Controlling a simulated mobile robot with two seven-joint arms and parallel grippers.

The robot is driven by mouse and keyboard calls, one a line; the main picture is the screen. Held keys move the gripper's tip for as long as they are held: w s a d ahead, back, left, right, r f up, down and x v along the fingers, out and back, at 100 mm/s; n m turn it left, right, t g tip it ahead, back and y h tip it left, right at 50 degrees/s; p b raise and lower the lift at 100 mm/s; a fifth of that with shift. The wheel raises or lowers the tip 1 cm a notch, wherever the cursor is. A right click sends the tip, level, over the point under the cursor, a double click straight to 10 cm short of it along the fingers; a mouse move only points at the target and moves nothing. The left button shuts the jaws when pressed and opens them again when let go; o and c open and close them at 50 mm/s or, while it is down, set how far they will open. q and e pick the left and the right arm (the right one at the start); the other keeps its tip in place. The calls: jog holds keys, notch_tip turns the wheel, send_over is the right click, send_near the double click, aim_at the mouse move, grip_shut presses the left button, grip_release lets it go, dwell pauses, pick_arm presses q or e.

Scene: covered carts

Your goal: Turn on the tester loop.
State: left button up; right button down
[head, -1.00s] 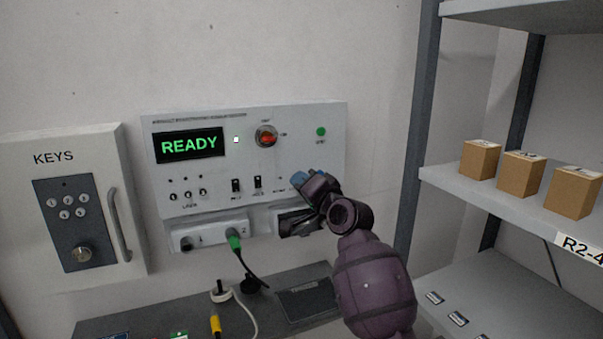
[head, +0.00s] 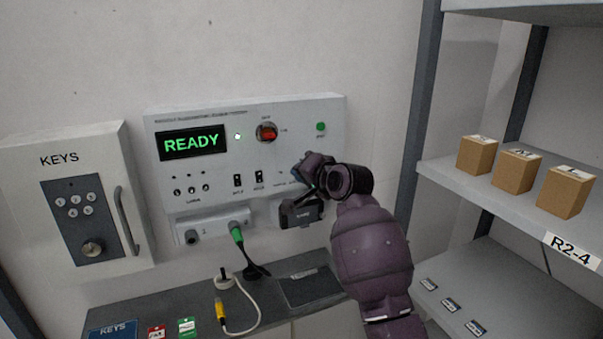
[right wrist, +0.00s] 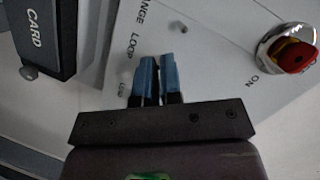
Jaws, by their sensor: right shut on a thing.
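The tester (head: 335,150) is a pale wall panel whose display (head: 191,143) reads READY in green. My right gripper (head: 300,172) is at the panel's lower right. In the right wrist view its two blue fingertips (right wrist: 160,75) are close together beside the LOOP label (right wrist: 134,46), shut on the small loop switch, which the fingers hide. Which way that switch points cannot be seen. A red rotary knob (head: 267,132) with an ON mark is above and left of the gripper. It also shows in the right wrist view (right wrist: 294,55). My left gripper is not in view.
A dark card unit (head: 301,214) sits just below the gripper. A green plug (head: 237,234) is in a lower socket. A KEYS cabinet (head: 70,150) hangs at left. A shelf rack (head: 440,172) with boxes stands close at right. A dark counter (head: 185,290) lies below.

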jog(key=shift+r, duration=0.25)
jog(key=c, duration=1.6)
grip_release()
jog(key=shift+o, duration=0.2)
jog(key=shift+f, duration=0.1)
jog(key=b+v, duration=0.1)
jog(key=v, duration=0.9)
jog(key=shift+s+b, duration=0.3)
jog(key=shift+s, duration=0.05)
jog(key=shift+d, duration=0.15)
